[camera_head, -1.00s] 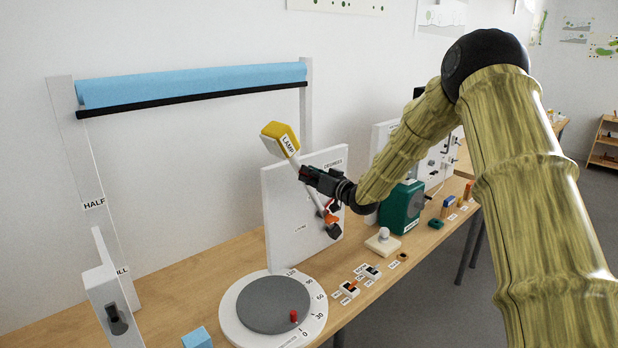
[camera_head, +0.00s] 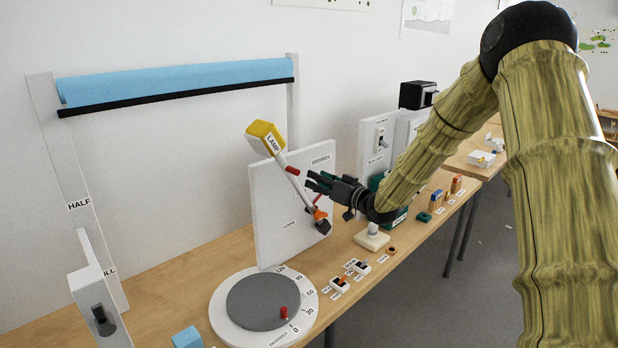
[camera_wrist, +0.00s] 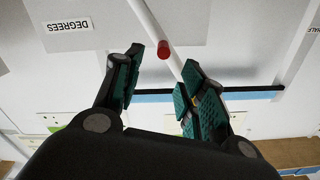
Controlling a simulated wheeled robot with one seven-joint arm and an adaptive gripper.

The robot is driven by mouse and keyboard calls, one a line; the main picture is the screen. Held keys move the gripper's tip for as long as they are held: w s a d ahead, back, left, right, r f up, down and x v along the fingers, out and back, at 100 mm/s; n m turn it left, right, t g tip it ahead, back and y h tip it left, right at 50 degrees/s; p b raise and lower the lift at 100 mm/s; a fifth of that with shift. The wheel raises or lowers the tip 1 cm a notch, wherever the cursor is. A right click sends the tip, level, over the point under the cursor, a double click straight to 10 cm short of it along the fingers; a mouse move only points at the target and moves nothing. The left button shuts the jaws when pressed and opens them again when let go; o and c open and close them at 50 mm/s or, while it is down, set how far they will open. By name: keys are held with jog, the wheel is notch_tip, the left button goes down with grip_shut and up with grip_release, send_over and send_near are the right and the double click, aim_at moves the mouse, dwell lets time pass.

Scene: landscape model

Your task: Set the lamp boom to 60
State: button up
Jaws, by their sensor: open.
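The lamp boom is a white rod (camera_head: 281,159) tilted up to the left across a white upright panel (camera_head: 270,215) labelled DEGREES. The yellow lamp head (camera_head: 265,137) is at its upper end and an orange joint (camera_head: 319,214) near its lower end. A red peg (camera_head: 292,170) sticks out from the rod. My gripper (camera_head: 309,182) is open just right of the peg, fingers pointing left toward the boom. In the wrist view the red peg (camera_wrist: 163,50) shows between the open fingers (camera_wrist: 160,65), seemingly just beyond their tips. The angle scale is not readable.
A grey dial (camera_head: 262,302) with a red knob lies on the table in front of the panel. Small switches (camera_head: 340,285) and a white base with a knob (camera_head: 371,238) stand to the right. A blue roller blind (camera_head: 180,82) hangs at the left.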

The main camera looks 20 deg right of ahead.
jog(key=shift+v, duration=1.05)
